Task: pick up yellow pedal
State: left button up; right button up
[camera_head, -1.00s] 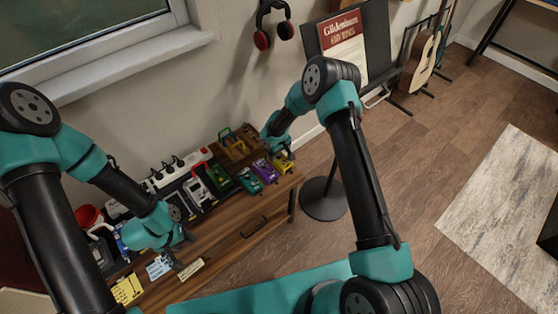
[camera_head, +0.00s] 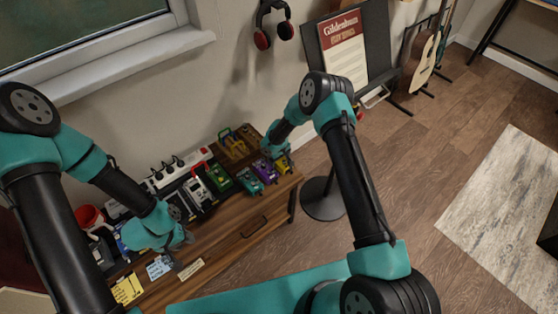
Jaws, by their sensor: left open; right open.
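The yellow pedal (camera_head: 284,165) is at the right end of the wooden cabinet top, near its front corner. My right gripper (camera_head: 279,156) is open right over it, with the fingers at the pedal's upper side. The gripper hides part of the pedal, and I cannot tell whether the fingers touch it. My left gripper (camera_head: 183,254) is open and empty near the cabinet's front edge, left of the pedals.
A purple pedal (camera_head: 264,170) and a teal pedal (camera_head: 249,181) sit close left of the yellow one. A green pedal (camera_head: 219,177) and a white power strip (camera_head: 182,169) are further left. A round black stand base (camera_head: 323,200) is on the floor to the right.

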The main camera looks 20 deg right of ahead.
jog(key=c, duration=0.9)
jog(key=shift+r, duration=0.1)
notch_tip(320, 180, up, 10)
jog(key=shift+f, duration=0.1)
dwell(0.4)
jog(key=shift+w+a, duration=0.1)
